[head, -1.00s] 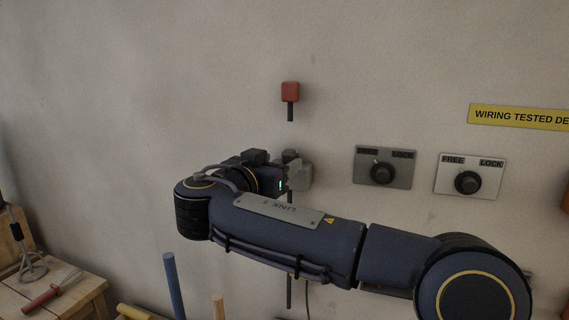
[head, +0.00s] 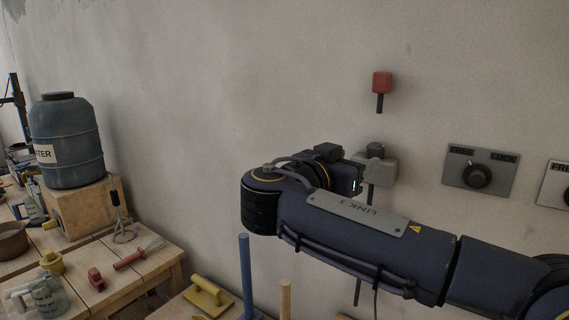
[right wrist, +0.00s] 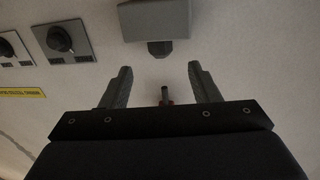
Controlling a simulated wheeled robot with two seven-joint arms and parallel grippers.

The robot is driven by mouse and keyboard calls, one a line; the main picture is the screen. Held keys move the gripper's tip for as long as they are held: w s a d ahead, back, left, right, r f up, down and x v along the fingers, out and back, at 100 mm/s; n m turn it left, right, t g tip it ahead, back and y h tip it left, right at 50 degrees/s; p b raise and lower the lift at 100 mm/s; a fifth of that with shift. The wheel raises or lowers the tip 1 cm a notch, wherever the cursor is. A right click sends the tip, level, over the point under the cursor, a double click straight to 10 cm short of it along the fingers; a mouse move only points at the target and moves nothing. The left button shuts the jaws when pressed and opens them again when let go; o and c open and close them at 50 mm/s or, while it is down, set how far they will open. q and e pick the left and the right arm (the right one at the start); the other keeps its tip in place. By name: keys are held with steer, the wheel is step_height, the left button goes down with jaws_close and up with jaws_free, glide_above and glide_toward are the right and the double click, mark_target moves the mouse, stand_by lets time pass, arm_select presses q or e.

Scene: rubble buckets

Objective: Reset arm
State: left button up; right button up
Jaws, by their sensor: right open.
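My right arm reaches from the right along the wall. The right gripper (right wrist: 160,82) shows in the right wrist view with its two fingers apart and nothing held between them. A grey wall box (right wrist: 155,20) with a dark stub lies just beyond the fingertips; it also shows in the head view (head: 381,172). A red block on a dark stem (head: 382,83) is on the wall above this box in the head view. A small dark, reddish-tipped part (right wrist: 165,95) shows between the fingers. In the head view my wrist hides the fingertips. My left gripper is not in view.
A FREE/LOCK knob plate (head: 481,175) is on the wall right of the box. At left stand a wooden bench (head: 135,270), a water barrel (head: 66,140) and several tools. A blue post (head: 246,275) rises below my arm.

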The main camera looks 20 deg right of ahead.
steer(key=s+d+f+n+g+y+p, duration=0.1)
steer(key=s+d+f+n+g+y, duration=0.25)
steer(key=s+f, duration=0.5)
steer(key=s+d+f+n+g+y+p, duration=0.1)
steer(key=s+d+f+n+y, duration=0.35)
steer(key=f, duration=0.65)
steer(key=s+a+f+n+y+p, duration=0.1)
steer(key=s+a+f+y, duration=0.9)
steer(key=s+a+y, duration=0.1)
steer(key=shift+s+a+f+n, duration=0.3)
steer(key=shift+s+a+n, duration=0.15)
steer(key=shift+a, duration=0.55)
